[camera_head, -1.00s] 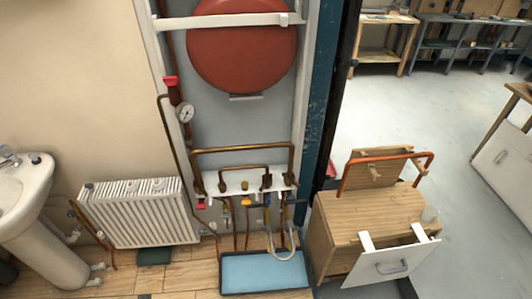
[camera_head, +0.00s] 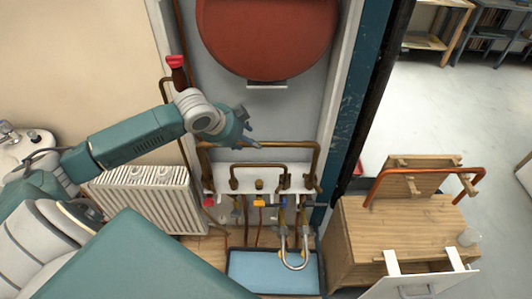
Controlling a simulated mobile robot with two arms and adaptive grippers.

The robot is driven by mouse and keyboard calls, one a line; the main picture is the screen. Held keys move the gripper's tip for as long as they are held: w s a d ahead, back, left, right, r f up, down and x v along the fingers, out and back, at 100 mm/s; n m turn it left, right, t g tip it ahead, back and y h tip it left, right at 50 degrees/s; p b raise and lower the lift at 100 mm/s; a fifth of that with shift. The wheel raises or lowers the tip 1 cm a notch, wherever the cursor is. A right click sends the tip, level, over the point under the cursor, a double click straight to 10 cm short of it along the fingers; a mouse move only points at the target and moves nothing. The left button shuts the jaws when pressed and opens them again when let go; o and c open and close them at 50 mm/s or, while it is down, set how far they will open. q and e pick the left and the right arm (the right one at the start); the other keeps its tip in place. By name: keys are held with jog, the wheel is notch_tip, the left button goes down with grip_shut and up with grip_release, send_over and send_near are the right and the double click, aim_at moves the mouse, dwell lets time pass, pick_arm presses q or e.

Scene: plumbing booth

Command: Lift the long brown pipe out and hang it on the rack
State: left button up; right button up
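The long brown pipe (camera_head: 290,146) is a wide, bent tube fixed above the white manifold on the booth's back wall, with its ends bent down. A shorter brown pipe (camera_head: 270,167) sits inside its bend. My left gripper (camera_head: 251,130) comes in from the left, in front of the long pipe's upper left part. Its fingers appear spread and hold nothing. I cannot tell if it touches the pipe. My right gripper is out of view.
A red tank (camera_head: 268,35) hangs above the pipes. A white radiator (camera_head: 150,200) is at left. A dark booth post (camera_head: 366,110) separates pipes and cabinet.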

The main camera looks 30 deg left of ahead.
pick_arm(q)
jog(key=shift+p+x, duration=0.75)
jog(key=shift+x, duration=3.55)
jog(key=shift+s+d, duration=0.15)
jog(key=shift+s, duration=0.05)
grip_shut()
jog(key=shift+w, duration=0.1)
